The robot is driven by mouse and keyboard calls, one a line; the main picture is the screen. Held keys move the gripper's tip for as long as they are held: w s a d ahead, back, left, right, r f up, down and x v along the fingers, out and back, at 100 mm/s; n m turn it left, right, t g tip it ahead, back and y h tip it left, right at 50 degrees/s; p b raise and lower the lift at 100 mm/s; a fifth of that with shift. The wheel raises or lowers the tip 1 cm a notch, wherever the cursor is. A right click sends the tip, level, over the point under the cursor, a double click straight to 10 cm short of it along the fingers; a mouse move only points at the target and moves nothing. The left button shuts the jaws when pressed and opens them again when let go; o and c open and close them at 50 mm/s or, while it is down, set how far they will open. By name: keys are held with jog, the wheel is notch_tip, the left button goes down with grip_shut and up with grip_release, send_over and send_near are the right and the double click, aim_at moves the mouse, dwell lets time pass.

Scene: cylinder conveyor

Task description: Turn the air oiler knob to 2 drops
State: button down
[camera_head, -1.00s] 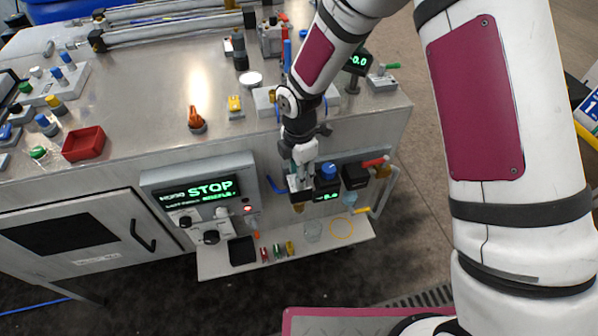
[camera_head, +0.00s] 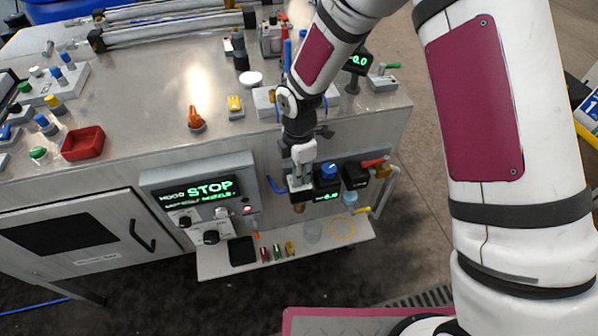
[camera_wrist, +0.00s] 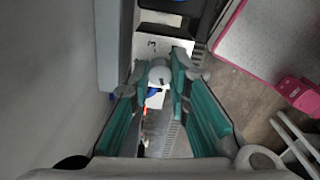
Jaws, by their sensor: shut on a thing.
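The air treatment unit is on the front of the machine. It has black blocks, a small green display (camera_head: 328,196) and a blue knob (camera_head: 328,170). My gripper (camera_head: 300,183) points down at the left block of this unit, left of the blue knob. In the wrist view my gripper's teal-lined fingers (camera_wrist: 159,72) are shut on a small pale round knob (camera_wrist: 160,74), which looks like the oiler knob. In the head view my gripper hides this knob. Its drop setting cannot be read.
A red-handled valve (camera_head: 373,162) sits right of the unit. A control panel (camera_head: 200,196) reading STOP is to the left. A shelf (camera_head: 215,262) below holds a black tray, small coloured parts, a clear cup and a yellow ring. A blue lever (camera_head: 275,185) is close to my gripper.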

jog(key=m, duration=0.6)
jog(key=shift+m+b, duration=0.35)
jog(key=shift+m, duration=0.05)
jog(key=m, duration=0.6)
jog(key=shift+m, duration=0.3)
jog(key=m, duration=0.5)
jog(key=shift+p, duration=0.35)
jog(key=shift+m+p, duration=0.35)
jog(key=shift+m, duration=1.65)
jog(key=c, duration=1.5)
grip_release()
jog(key=shift+r, duration=0.1)
